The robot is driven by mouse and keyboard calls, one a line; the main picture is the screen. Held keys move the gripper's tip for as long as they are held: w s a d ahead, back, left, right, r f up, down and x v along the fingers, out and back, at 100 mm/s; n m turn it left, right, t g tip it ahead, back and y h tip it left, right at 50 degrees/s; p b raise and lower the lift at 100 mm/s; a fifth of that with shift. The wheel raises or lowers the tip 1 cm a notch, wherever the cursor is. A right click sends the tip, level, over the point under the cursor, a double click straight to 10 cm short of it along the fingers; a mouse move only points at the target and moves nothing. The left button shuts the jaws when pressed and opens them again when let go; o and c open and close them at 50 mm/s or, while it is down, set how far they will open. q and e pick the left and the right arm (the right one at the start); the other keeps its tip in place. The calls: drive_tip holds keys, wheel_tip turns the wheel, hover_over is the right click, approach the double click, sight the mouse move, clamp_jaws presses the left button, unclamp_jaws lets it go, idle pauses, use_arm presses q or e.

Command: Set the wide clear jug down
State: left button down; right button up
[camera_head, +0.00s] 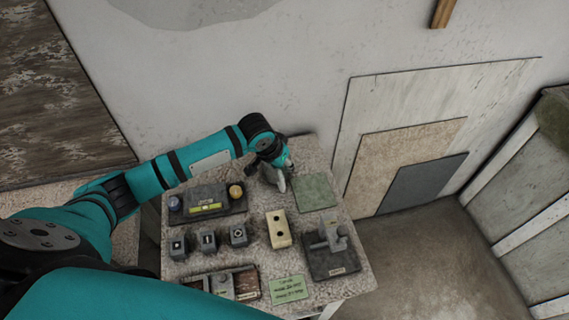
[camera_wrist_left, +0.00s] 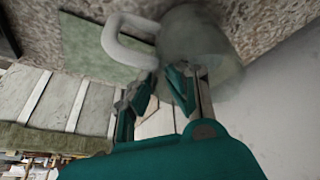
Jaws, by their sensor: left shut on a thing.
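The wide clear jug (camera_head: 279,180) is a greyish, see-through vessel at the back of the speckled table (camera_head: 262,195), left of a green mat (camera_head: 313,192). In the left wrist view the jug (camera_wrist_left: 200,52) shows large, with a thick pale loop handle; the green mat (camera_wrist_left: 95,42) lies behind the handle. My left gripper (camera_head: 279,163) is shut on the jug; its fingers (camera_wrist_left: 166,82) are by the jug wall and handle. The arm hides part of the jug in the head view. I cannot tell whether its base touches the table. My right gripper is not in view.
A dark tray with knobs (camera_head: 207,204) is left of the jug. Three grey symbol blocks (camera_head: 208,240), a cream two-hole block (camera_head: 279,229) and a dark stand (camera_head: 331,246) are nearer. A green card (camera_head: 289,290) lies in front. The green mat looks bare.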

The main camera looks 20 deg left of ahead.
use_arm(q)
drive_tip(key=c, duration=1.8)
unclamp_jaws()
drive_tip(key=shift+f, duration=0.15)
drive_tip(key=o, duration=0.4)
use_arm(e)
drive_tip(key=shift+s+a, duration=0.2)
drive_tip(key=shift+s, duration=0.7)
